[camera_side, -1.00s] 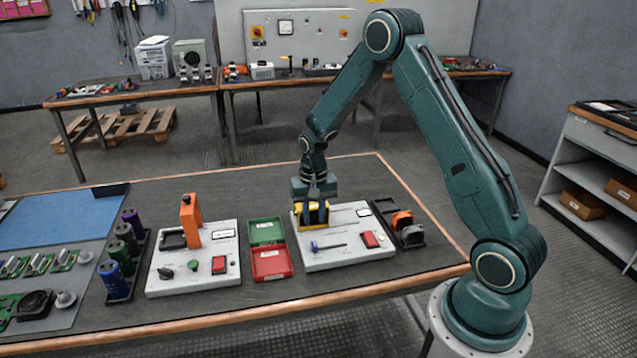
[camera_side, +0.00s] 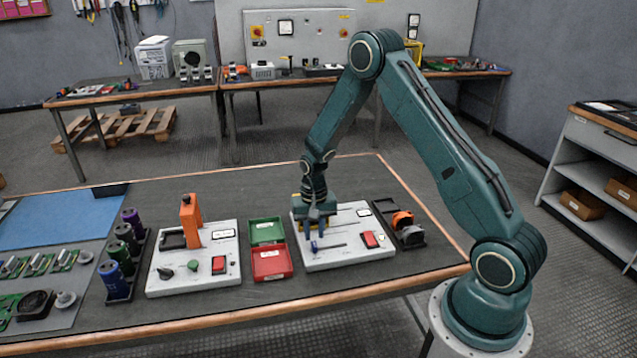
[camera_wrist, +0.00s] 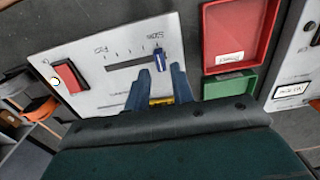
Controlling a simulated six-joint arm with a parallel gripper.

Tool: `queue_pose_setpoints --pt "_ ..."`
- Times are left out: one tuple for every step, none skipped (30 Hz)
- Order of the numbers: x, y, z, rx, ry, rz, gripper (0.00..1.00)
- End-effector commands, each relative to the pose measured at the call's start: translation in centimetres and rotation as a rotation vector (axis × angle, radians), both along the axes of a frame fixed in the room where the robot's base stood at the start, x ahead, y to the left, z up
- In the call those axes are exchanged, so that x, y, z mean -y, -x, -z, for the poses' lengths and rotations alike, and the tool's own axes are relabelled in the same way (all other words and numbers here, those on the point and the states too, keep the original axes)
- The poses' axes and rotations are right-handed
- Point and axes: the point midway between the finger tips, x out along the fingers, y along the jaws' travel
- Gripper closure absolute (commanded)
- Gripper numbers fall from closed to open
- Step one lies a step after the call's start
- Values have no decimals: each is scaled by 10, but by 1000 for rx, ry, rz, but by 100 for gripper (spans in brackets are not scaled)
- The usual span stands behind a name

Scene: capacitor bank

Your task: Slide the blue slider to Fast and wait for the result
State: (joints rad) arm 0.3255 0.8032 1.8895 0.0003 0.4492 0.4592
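The blue slider (camera_side: 313,246) sits at the left end of its dark slot on the right-hand white panel (camera_side: 345,262) in the side view. In the wrist view the blue slider (camera_wrist: 161,60) is at the slot's right end, beside a small upside-down label that looks like Slow. A label that looks like Fast (camera_wrist: 101,49) is near the other end. My gripper (camera_side: 314,233) is low over the panel. In the wrist view my gripper (camera_wrist: 160,72) is open, its fingertips apart just short of the slider. Whether they touch it I cannot tell.
A red button (camera_wrist: 70,76) is on the same panel. A yellow part (camera_wrist: 161,101) shows between my fingers. The red and green box (camera_side: 270,262) stands left of the panel. Another white panel with an orange lever (camera_side: 190,218) is further left. A dark tray (camera_side: 409,236) is at right.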

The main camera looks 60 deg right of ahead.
Motion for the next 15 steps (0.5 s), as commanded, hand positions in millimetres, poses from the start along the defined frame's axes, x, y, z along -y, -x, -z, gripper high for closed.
queue_pose_setpoints --pt "0 0 4 -1 0 0 76" --pt "0 0 7 -1 0 0 76" --pt "0 0 9 -1 -1 0 76" --pt "0 0 11 -1 -1 0 76" --pt "0 0 13 -1 -1 0 76" --pt "0 0 16 -1 0 0 76" --pt "0 0 18 -2 -1 0 76" --pt "0 0 20 -2 -1 0 76" --pt "0 0 23 -1 -1 0 76" --pt "0 0 24 -1 -1 0 76" --pt "0 0 26 0 0 0 76" --pt "0 0 28 -1 -1 0 76" --pt "0 0 29 -1 -1 0 76" --pt "0 0 30 -1 -1 0 76" --pt "0 0 32 -1 -1 0 76"
